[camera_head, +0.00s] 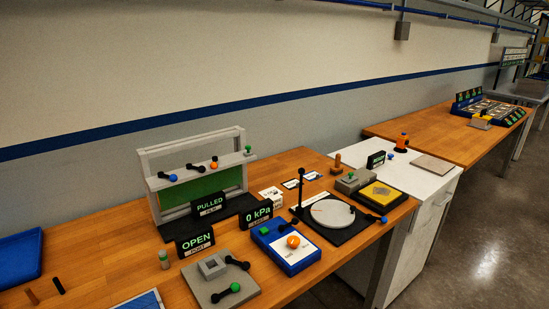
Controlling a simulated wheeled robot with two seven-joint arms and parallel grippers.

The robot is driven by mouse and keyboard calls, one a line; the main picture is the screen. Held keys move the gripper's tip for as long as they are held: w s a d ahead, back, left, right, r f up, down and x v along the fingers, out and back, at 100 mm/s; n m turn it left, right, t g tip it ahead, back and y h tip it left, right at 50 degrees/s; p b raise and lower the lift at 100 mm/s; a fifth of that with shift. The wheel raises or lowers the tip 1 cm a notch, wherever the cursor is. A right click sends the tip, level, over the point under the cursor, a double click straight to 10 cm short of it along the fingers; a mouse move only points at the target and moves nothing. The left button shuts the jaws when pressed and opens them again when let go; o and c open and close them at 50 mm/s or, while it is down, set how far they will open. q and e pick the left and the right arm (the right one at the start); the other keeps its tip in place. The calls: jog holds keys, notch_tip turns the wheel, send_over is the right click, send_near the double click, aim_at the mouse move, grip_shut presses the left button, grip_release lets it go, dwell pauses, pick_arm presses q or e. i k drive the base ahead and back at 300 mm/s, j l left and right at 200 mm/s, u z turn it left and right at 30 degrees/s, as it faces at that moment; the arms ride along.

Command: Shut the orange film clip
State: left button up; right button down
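A grey film frame (144,163) stands upright on a dark base on the wooden bench, with a green film (205,187) in its opening. A green knob (249,150) is at the bar's right end. The clips are too small to tell open from shut. Neither of my grippers is in view.
Signs reading PULLED (210,206) and OPEN (196,243) stand before the frame. A grey block with levers (208,291), a blue control box (293,264) and a round white disc (332,213) stand nearby.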

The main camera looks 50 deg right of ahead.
aim_at(214, 166)
jog(key=z, duration=1.1)
